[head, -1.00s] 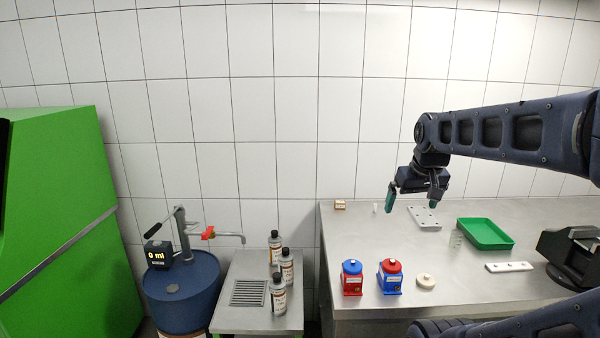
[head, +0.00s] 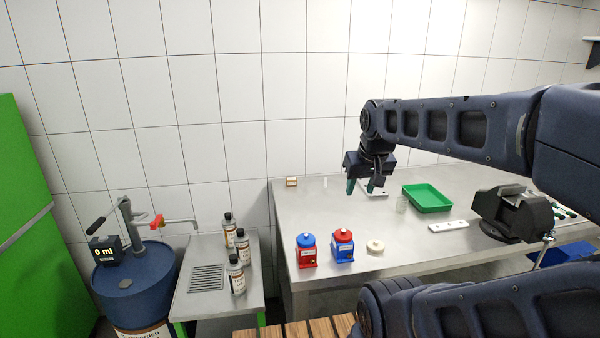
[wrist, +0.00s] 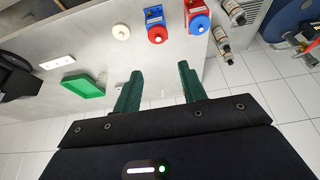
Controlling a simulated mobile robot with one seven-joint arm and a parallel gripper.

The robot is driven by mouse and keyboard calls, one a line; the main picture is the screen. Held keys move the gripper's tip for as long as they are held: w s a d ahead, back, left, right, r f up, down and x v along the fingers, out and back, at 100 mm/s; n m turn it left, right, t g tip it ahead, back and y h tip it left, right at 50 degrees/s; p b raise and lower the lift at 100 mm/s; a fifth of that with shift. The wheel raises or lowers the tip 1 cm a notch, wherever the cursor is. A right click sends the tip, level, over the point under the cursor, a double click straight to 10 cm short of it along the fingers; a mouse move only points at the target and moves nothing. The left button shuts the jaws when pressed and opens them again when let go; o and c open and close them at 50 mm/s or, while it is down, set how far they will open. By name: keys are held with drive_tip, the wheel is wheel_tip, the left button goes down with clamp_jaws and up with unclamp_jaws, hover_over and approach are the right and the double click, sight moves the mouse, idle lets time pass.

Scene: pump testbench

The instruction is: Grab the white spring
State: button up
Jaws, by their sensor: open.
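A small pale, translucent upright piece (head: 402,203), which looks like a coil spring, stands on the steel table just left of the green tray. A smaller white upright piece (head: 325,183) stands near the table's back edge; I cannot tell at this size whether it is a spring. My gripper (head: 361,189) is open and points down over the table, between these two pieces in the head view. In the wrist view the green fingers of my gripper (wrist: 158,83) are apart with nothing between them.
The green tray (head: 428,207) and a white strip with holes (head: 447,228) lie right of my gripper. A perforated plate (head: 376,194) is partly hidden behind it. Red-blue pump units (head: 306,252) and a cream disc (head: 375,247) stand in front. A dark vise (head: 512,215) stands far right.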

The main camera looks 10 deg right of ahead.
drive_tip(key=w+d+r+m, duration=0.2)
drive_tip(key=w+r+m, duration=0.1)
drive_tip(key=w, duration=1.2)
drive_tip(key=m+g+h, duration=0.2)
drive_tip(key=m+h, duration=0.2)
drive_tip(key=m, duration=0.3)
hover_over(325, 178)
drive_tip(key=s+a, duration=0.2)
drive_tip(key=a, duration=0.1)
wheel_tip(325, 178, down, 22)
drive_tip(key=x, duration=1)
drive_tip(key=shift+f, duration=0.15)
clamp_jaws()
